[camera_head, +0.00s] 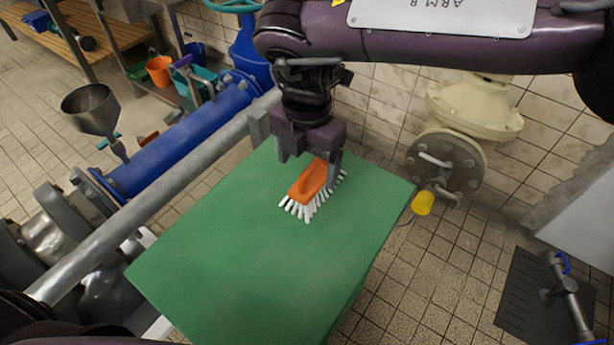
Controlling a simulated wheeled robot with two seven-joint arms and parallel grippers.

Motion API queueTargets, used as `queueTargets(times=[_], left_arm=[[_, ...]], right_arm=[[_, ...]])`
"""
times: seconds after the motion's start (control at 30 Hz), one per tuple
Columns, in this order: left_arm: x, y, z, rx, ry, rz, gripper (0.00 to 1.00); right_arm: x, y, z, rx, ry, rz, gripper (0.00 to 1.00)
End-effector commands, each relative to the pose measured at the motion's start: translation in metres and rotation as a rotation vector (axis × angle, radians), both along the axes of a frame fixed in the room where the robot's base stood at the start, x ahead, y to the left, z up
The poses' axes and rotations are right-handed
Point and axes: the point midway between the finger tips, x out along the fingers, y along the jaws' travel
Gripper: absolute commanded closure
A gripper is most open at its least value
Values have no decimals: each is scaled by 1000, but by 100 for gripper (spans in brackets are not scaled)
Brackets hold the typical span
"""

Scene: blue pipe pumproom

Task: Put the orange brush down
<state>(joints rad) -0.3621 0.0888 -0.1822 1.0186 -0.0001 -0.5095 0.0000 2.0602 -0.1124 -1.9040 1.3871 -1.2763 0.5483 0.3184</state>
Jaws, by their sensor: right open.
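The orange brush (307,186) with white bristles is at the far part of the green tabletop (240,260). Its bristles face down and appear to touch the green surface. My right gripper (308,160) comes down from above at the brush's far end. Its jaws are open, with a finger on either side of the brush's far end, and they hide part of it. My left gripper is not in view.
A grey pipe (150,205) runs along the table's left edge, with a blue pipe (185,140) and a funnel (92,108) beyond. A cream valve (470,105) with a flange stands right. Most of the green top is clear.

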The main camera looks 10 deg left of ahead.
Motion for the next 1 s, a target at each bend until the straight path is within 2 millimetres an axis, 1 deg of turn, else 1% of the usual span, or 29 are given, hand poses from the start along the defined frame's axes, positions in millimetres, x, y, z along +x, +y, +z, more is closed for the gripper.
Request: queueTargets(times=[0.03,0.2,0.33,0.57,1.0], left_arm=[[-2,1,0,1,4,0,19],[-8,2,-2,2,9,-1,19],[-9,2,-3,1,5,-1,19],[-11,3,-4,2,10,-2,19],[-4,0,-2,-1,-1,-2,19]], right_arm=[[1,0,12,1,-4,-1,19],[1,0,42,0,-3,0,19],[0,0,53,0,-1,0,19],[0,0,57,-1,0,1,19],[0,0,57,-1,0,1,19]])
